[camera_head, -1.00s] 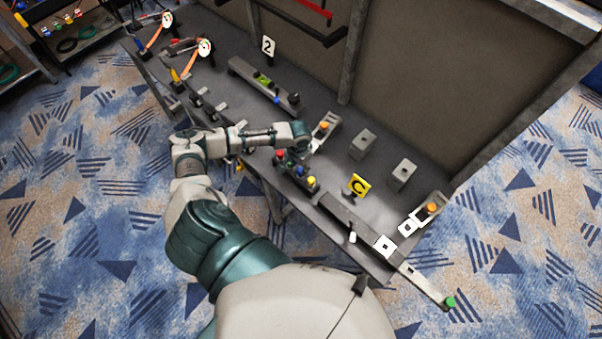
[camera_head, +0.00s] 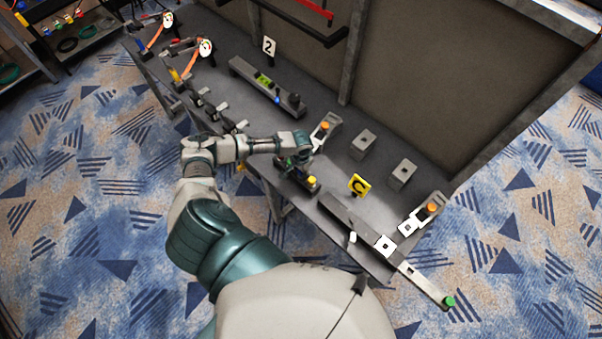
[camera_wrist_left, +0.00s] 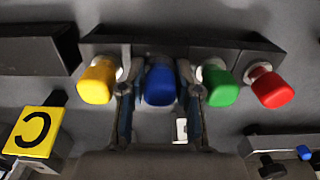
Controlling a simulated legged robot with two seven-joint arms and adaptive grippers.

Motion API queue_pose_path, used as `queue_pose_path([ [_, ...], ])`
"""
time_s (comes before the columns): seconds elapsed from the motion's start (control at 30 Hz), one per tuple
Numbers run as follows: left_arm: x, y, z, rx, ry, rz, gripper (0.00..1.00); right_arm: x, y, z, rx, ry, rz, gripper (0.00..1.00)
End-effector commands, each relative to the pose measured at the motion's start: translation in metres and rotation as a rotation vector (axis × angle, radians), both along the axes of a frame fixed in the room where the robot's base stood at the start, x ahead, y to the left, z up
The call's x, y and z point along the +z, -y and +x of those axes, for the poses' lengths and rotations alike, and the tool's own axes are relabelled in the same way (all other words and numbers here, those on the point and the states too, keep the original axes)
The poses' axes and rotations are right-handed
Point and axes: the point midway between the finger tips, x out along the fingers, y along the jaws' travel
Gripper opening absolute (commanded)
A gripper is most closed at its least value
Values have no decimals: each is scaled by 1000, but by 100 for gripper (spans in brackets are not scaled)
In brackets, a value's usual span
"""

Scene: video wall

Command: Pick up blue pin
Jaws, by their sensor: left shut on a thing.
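The blue pin (camera_wrist_left: 160,85) is seen in the left wrist view between a yellow pin (camera_wrist_left: 97,82) and a green pin (camera_wrist_left: 219,86), with a red pin (camera_wrist_left: 271,89) at the far right. The pins stand in a row at a dark holder block (camera_wrist_left: 180,48). My left gripper (camera_wrist_left: 158,80) is shut on the blue pin, one finger on each side of it. The yellow pin (camera_head: 311,181) shows there; the blue pin is hidden. My right gripper is not in view.
A yellow "C" sign (camera_head: 358,185) stands right of the holder on the dark bench (camera_head: 335,165). Grey blocks (camera_head: 363,144) stand behind, and a fixture with an orange button (camera_head: 323,127) is close behind the gripper. A long dark bar (camera_head: 345,215) lies near the front edge.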

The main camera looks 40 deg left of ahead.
Motion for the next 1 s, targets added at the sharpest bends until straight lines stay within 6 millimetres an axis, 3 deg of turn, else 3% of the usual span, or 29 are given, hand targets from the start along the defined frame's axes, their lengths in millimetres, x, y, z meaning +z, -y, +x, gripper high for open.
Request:
queue_pose_path([
  [0.23,14,0,1,0,2,-1,0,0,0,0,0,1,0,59],
  [0.63,90,0,1,0,2,0,0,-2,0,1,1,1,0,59],
  [1.0,101,0,0,0,0,0,0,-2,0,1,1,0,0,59],
])
